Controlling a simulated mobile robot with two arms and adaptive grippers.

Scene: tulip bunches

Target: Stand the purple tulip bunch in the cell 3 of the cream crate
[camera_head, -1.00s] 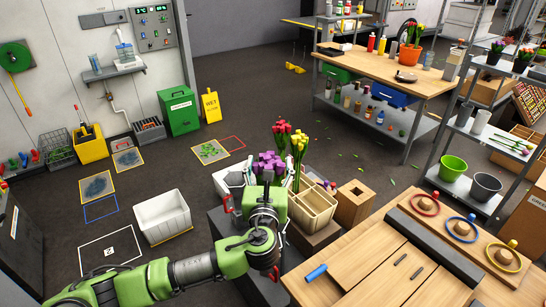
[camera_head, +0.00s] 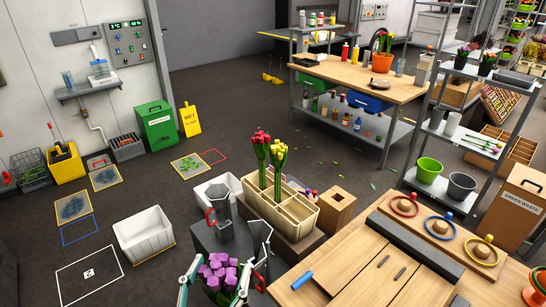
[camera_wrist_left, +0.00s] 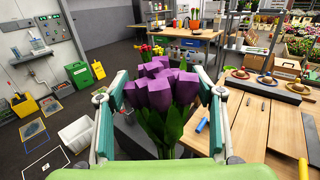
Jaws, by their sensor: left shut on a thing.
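The purple tulip bunch (camera_head: 218,272) is between the fingers of my left gripper (camera_head: 215,283), at the bottom of the head view. In the left wrist view the purple heads (camera_wrist_left: 160,88) and green leaves sit between both teal fingers, roughly upright; the lower stems are hidden. The cream crate (camera_head: 292,222) stands beyond and to the right of the bunch, clear of it. A red tulip bunch (camera_head: 261,148) and a yellow one (camera_head: 279,158) stand upright in its left part. Cells further right look empty. No cell numbers are readable. My right gripper is not in view.
A wooden box (camera_head: 337,210) is right of the crate. A wooden worktop (camera_head: 350,268) with a blue cylinder (camera_head: 302,280) lies right. A white bin (camera_head: 144,236) stands on the floor left.

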